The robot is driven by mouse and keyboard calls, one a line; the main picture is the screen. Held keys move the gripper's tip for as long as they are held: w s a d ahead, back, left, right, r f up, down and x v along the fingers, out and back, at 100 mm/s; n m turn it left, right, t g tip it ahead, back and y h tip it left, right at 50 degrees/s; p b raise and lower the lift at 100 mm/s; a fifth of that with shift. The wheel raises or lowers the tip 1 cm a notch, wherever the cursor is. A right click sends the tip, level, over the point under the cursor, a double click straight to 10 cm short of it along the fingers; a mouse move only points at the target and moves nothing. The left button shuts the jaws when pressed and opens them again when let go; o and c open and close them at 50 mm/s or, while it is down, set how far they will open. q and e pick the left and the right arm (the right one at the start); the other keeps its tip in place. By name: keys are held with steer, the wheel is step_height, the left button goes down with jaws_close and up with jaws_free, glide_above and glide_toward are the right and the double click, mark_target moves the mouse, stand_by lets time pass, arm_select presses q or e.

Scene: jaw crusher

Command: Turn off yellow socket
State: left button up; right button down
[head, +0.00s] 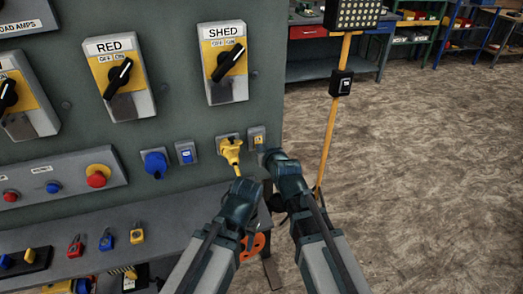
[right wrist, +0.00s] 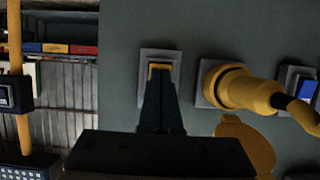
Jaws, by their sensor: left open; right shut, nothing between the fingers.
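The yellow socket (head: 231,148) is on the grey panel's lower right with a yellow plug in it; it also shows in the right wrist view (right wrist: 236,87). Beside it is a small switch with a yellow rocker (head: 257,138), seen in the right wrist view (right wrist: 159,68) too. My right gripper (head: 271,156) is shut and empty, its tips (right wrist: 160,82) right in front of the rocker and covering its lower part. I cannot tell whether they touch. My left gripper (head: 241,182) is open, just below the yellow plug; its fingers are hard to make out.
A blue socket (head: 155,164) and blue switch (head: 186,153) are to the left. SHED (head: 224,64) and RED (head: 119,77) rotary switches are above. A grey ledge (head: 170,215) juts out below. A yellow lamp post (head: 335,130) stands right; the floor beyond is open.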

arm_select(q)
steer(key=shift+r, duration=0.2)
arm_select(e)
steer(key=shift+w+r, duration=0.1)
steer(key=shift+r, duration=0.1)
steer(key=shift+r+p, duration=0.7)
steer(key=shift+p, duration=0.15)
arm_select(q)
steer(key=shift+r, duration=0.65)
steer(key=shift+w, duration=0.1)
